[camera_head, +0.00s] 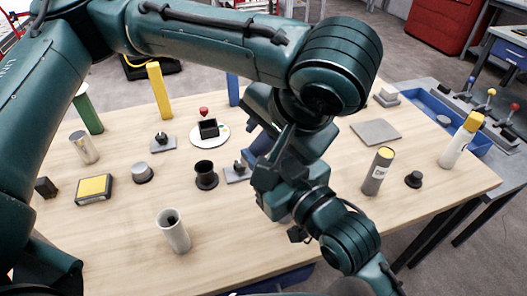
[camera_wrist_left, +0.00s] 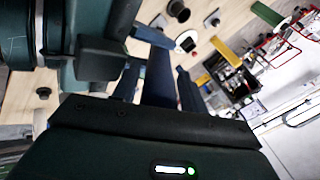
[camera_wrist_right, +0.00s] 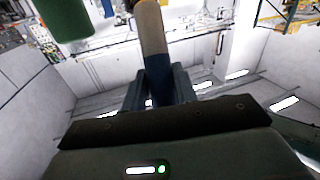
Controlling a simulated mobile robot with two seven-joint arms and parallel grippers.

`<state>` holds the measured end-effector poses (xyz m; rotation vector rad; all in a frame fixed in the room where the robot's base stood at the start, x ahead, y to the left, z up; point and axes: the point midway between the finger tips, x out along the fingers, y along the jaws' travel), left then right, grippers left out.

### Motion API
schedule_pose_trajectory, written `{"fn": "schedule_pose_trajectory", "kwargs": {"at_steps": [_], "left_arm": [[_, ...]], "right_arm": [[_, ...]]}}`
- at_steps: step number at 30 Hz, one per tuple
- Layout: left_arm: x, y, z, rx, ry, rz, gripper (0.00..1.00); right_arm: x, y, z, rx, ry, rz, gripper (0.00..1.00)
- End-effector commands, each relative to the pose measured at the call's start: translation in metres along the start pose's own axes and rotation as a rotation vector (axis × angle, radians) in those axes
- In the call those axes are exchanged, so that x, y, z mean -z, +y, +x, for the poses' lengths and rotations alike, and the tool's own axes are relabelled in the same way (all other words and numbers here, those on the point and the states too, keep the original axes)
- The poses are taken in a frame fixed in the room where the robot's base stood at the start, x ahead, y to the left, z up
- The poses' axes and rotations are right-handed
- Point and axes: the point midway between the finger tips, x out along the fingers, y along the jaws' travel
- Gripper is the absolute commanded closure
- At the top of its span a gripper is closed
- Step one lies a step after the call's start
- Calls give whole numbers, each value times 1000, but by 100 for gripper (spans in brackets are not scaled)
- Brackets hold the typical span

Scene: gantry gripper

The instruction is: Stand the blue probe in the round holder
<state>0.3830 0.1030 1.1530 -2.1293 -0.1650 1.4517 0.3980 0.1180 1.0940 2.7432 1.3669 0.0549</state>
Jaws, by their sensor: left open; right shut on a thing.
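My right gripper (camera_wrist_right: 159,90) is shut on a slim rod, blue at the fingers and tan farther out (camera_wrist_right: 152,35); I take this for the blue probe. In the left wrist view a dark blue length (camera_wrist_left: 160,78) lies between the fingers of my left gripper (camera_wrist_left: 159,88), which is open; whether they touch it is unclear. In the head view the arms meet right of the table's middle and hide both fingertips; a blue patch shows there. A black flanged round cup (camera_head: 205,174), likely the round holder, stands upright on the table, left of the arms.
A pale hollow tube (camera_head: 173,232) stands at the front. Green (camera_head: 88,110), yellow (camera_head: 158,92) and blue (camera_head: 233,90) posts stand along the back. A white disc (camera_head: 222,140) bears a black box. The front left table is fairly clear.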

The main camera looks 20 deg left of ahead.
Motion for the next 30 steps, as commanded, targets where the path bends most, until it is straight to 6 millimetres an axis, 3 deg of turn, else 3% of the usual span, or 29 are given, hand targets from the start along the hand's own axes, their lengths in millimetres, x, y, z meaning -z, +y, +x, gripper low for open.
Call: {"fn": "schedule_pose_trajectory", "kwargs": {"at_steps": [5,8,21,30], "left_arm": [[-3,5,-5,-13,-3,20,46],[-2,5,-17,-12,2,20,46],[0,1,-104,-2,5,4,46],[0,0,-121,-1,0,2,46]], "right_arm": [[4,2,1,-4,7,-1,100],[3,2,1,-4,6,0,100],[1,1,1,-3,3,0,100],[2,1,0,-2,4,-1,100]]}}
